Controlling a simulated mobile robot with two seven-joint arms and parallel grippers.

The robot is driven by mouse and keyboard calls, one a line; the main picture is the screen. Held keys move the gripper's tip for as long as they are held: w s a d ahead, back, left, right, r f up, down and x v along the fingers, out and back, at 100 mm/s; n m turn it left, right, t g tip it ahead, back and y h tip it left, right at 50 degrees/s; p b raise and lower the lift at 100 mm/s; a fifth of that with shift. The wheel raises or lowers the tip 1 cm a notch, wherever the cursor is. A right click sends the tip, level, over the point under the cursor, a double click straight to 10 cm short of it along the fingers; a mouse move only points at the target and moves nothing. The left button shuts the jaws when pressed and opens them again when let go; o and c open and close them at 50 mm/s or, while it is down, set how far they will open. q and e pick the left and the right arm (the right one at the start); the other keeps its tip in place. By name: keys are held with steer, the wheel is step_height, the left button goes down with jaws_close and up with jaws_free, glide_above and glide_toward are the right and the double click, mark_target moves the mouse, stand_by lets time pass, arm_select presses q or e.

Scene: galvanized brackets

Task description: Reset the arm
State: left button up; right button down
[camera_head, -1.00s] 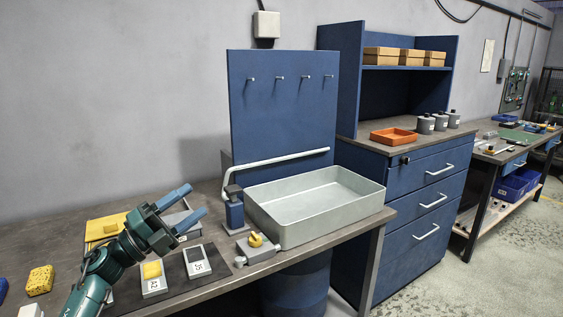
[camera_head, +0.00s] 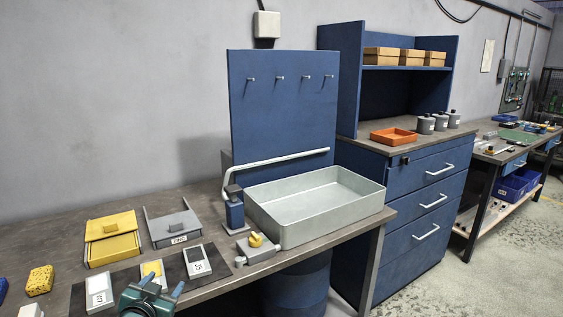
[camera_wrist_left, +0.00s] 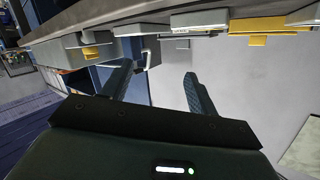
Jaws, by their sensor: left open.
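My left gripper (camera_head: 162,284) is low at the bottom edge of the head view, in front of the bench. Its two blue fingers are apart with nothing between them. The fingers also show spread and empty in the left wrist view (camera_wrist_left: 158,72), where the bench's edge and the things on it appear tilted across the top. The rest of the left arm is mostly outside the head view. My right gripper is in neither view.
Bench items near the gripper are a yellow bin (camera_head: 112,248), a grey bin (camera_head: 175,228), and several labelled blocks on a dark mat (camera_head: 174,264). A yellow sponge (camera_head: 40,280) lies left. A grey sink tray (camera_head: 318,202) stands right. Room above the bench is clear.

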arm_select(q)
steer(key=s+d+f+g+h, duration=0.1)
steer(key=s+d+f, duration=0.3)
steer(key=s, duration=0.6)
steer(key=s+d+f+g+h, duration=0.1)
steer(key=s+d+f, duration=0.4)
steer(key=s, duration=0.5)
steer(key=s+d+f+g+h, duration=0.1)
steer(key=s+d+f, duration=0.3)
steer(key=s, duration=0.7)
steer(key=shift+d+f+n+g, duration=0.15)
steer(key=shift+d+n+g, duration=0.15)
steer(key=shift+d+g, duration=0.4)
steer(key=shift+a, duration=0.15)
steer(key=shift+c, duration=0.5)
